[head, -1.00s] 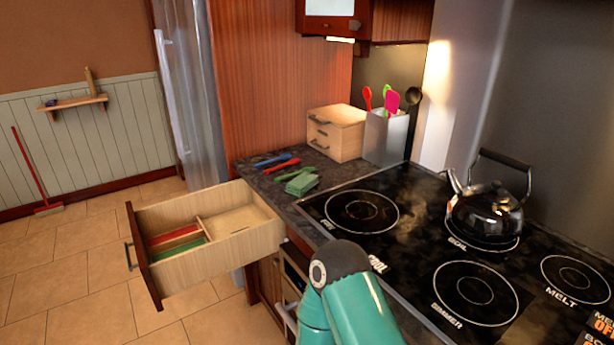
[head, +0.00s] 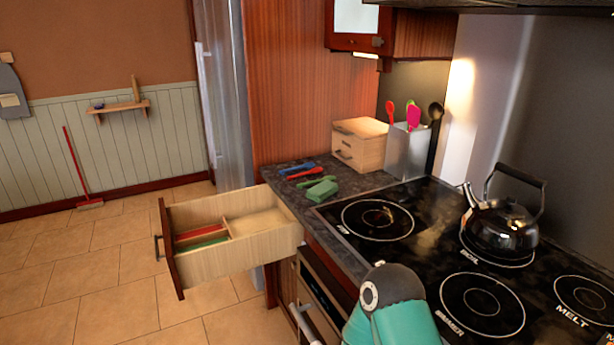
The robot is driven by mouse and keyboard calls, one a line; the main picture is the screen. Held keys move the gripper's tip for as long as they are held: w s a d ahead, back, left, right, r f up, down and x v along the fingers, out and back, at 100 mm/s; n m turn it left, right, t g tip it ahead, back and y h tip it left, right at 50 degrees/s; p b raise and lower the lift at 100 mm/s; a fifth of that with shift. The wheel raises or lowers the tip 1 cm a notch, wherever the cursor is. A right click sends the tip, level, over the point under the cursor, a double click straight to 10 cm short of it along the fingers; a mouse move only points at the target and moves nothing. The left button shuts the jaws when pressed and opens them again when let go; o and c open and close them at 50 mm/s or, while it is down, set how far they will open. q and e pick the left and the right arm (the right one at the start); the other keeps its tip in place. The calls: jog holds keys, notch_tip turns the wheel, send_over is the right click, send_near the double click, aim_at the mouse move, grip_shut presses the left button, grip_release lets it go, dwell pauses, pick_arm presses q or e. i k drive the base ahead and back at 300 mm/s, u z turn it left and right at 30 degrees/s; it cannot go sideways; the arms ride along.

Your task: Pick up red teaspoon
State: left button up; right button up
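A small red utensil (head: 305,174), which may be the red teaspoon, lies on the dark counter left of the stove. It is too small to tell its exact shape. A blue utensil (head: 297,168) lies just behind it, and green items (head: 320,188) lie in front. The open wooden drawer (head: 270,244) below holds a red item (head: 202,232) and a green item in its left part; their shapes are unclear. A teal link of my own arm shows at the bottom. Neither gripper is in view.
A kettle (head: 502,228) stands on the black stove (head: 425,250). A small wooden chest (head: 360,148) and a metal utensil holder (head: 405,152) stand at the back of the counter. The drawer juts out over free tiled floor (head: 100,270).

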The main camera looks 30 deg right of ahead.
aim_at(316, 170)
jog(key=z, duration=0.05)
jog(key=i, duration=1)
jog(key=u, duration=0.05)
